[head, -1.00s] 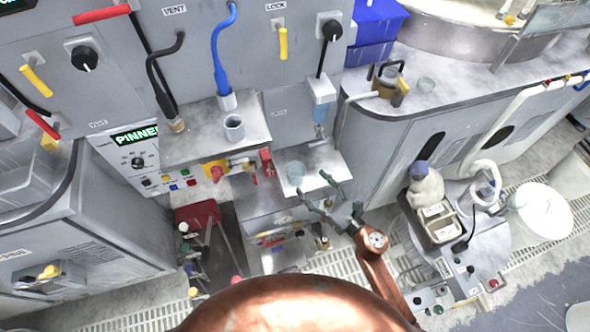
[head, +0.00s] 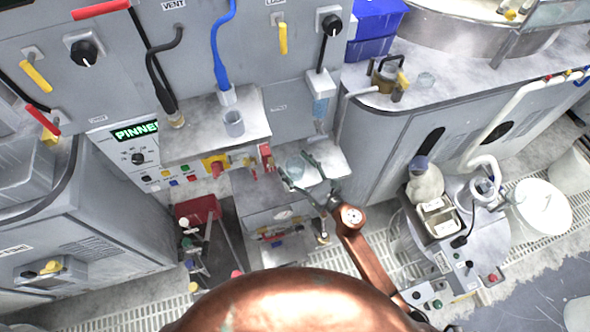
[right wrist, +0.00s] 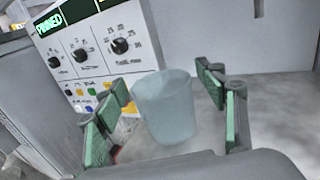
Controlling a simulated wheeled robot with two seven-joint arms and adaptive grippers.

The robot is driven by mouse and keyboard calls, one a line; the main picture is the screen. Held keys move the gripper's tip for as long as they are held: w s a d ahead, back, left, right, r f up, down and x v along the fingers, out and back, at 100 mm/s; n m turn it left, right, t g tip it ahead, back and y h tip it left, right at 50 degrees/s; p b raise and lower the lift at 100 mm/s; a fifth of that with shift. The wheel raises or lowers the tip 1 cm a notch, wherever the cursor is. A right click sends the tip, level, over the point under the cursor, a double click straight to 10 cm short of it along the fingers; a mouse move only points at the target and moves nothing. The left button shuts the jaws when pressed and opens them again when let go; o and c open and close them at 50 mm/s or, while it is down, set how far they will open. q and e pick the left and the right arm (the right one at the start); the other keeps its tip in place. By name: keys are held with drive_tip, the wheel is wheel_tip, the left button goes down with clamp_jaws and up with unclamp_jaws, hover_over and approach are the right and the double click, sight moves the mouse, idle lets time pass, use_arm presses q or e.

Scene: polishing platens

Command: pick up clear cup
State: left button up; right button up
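A clear, slightly bluish cup (head: 294,166) stands upright on a small grey shelf (head: 325,160) in the middle of the head view. My right gripper (head: 299,170) is open, with its green-padded fingers on either side of the cup. In the right wrist view the clear cup (right wrist: 164,108) is between the open fingers of the right gripper (right wrist: 165,88). Gaps show beside the cup there, and I see no clear contact. My left gripper is not in view.
A control panel (right wrist: 95,50) rises behind the cup. A red box (head: 197,212) is below left.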

drive_tip(key=c, duration=1.1)
drive_tip(key=shift+c, duration=0.3)
drive_tip(key=shift+r, duration=0.15)
